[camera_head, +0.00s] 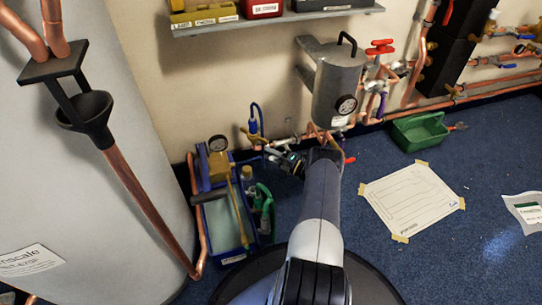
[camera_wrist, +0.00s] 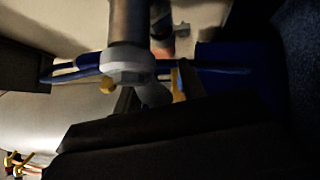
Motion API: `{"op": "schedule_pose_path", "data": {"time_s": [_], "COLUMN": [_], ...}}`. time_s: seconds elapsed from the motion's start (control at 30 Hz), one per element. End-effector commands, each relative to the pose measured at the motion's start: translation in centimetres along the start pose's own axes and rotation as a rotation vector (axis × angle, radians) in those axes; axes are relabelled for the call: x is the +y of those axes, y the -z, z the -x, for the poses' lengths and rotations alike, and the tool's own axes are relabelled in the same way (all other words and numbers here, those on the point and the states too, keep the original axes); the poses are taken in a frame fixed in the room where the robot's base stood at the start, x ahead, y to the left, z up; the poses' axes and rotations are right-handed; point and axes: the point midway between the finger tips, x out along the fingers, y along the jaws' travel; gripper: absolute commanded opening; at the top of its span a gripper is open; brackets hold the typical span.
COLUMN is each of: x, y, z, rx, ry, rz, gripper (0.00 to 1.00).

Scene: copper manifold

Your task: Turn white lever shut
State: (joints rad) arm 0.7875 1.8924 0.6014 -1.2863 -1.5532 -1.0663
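A pale grey-white fitting with a rounded lever-like part (camera_wrist: 127,64) fills the upper middle of the wrist view, on a vertical pipe. I cannot tell for certain whether this is the white lever. In the head view, small pale valve parts (camera_head: 282,143) show on the low pipe run, just beyond my gripper (camera_head: 291,163). My gripper is low by the wall, left of the grey cylinder, close to these parts. Its fingers are too small and dark to read. A large dark shape covers the lower middle of the wrist view and hides part of the fitting.
The grey cylinder with a gauge (camera_head: 338,88) hangs right above my wrist. A blue tray with a pump and gauge (camera_head: 226,215) stands left of my arm. Red-handled valves (camera_head: 380,47), a green bin (camera_head: 418,131) and a taped paper sheet (camera_head: 411,198) lie right. Blue carpet is open there.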

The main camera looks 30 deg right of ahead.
Motion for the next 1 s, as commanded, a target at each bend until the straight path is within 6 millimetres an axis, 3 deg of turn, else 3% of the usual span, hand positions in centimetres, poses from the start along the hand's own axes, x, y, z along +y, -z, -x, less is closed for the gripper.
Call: {"op": "schedule_pose_path", "data": {"time_s": [0.13, 0.6, 1.0], "x": [0.02, 0.01, 0.02], "y": [0.00, 0.00, 0.07], "z": [0.01, 0.03, -0.04], "rx": [0.000, 0.000, 0.000], "ry": [0.000, 0.000, -0.002], "rz": [0.000, 0.000, -0.002], "gripper": [0.38, 0.00, 0.00]}}
